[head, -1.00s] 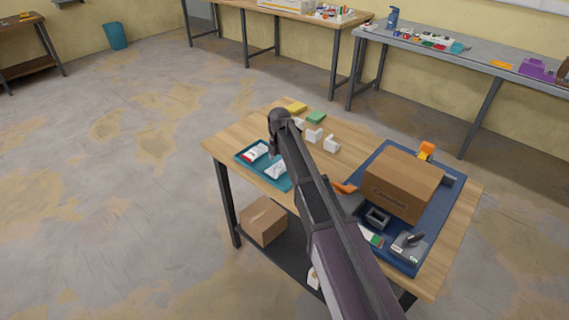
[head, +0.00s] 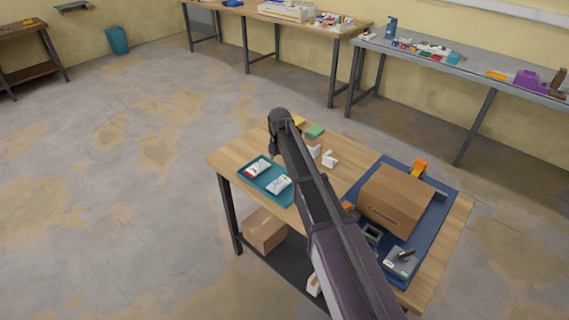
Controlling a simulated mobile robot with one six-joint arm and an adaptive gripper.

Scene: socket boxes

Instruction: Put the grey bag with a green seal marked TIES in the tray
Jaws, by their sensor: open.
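The teal tray (head: 247,171) lies at the left of the wooden table. In it are a white packet with a red end (head: 257,168) and another pale packet (head: 279,184), whose seal colour and print I cannot make out. I cannot pick out the grey bag with a green seal for sure. My arm crosses the table from the lower right and covers part of the tray's right side and the mat's left side.
A brown cardboard box (head: 396,201) stands on a blue mat (head: 437,215) at the right. A grey unit with a dark lever (head: 402,262) sits in front of it. Another box (head: 264,230) is below.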

